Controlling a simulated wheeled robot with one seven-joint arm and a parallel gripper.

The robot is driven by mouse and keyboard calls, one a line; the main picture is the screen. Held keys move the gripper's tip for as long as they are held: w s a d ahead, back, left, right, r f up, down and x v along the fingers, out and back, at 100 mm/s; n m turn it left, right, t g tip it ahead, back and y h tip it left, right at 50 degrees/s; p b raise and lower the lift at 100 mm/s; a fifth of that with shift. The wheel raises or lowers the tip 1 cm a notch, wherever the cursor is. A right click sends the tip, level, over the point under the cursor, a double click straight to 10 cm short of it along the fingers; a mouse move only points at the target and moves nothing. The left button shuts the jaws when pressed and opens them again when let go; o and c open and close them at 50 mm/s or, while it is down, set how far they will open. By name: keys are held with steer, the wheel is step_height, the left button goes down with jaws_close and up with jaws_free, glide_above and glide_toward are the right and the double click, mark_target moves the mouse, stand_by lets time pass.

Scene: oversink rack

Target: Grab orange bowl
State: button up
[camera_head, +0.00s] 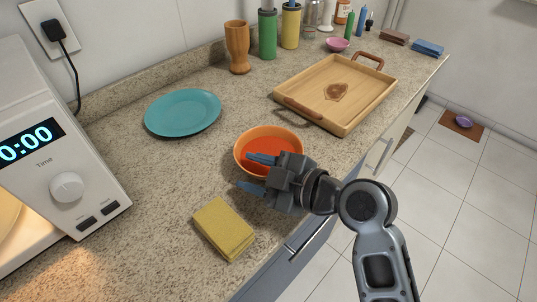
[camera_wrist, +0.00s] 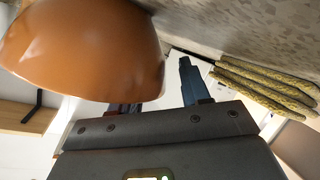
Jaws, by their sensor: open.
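The orange bowl (camera_head: 284,132) stands upright on the counter, and its orange outer wall (camera_wrist: 80,45) fills the upper left of the wrist view. My gripper (camera_head: 246,171) is open at the bowl's near side. In the head view, one blue finger overlaps the bowl's inside and the other lies outside the near rim. In the wrist view, the gripper (camera_wrist: 158,82) has one finger clear of the bowl, while the other is mostly hidden behind the bowl's wall. I cannot tell whether either finger touches the bowl.
A folded yellow cloth (camera_head: 223,228) lies close in front of the gripper. A teal plate (camera_head: 183,111) lies behind left, and a wooden tray (camera_head: 314,117) lies behind right. A microwave (camera_head: 60,160) stands at the left. The counter's front edge runs close beneath my arm.

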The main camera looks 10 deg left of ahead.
steer(key=shift+c, duration=0.3)
jaws_close()
steer(key=shift+r, duration=0.15)
stand_by(0.3)
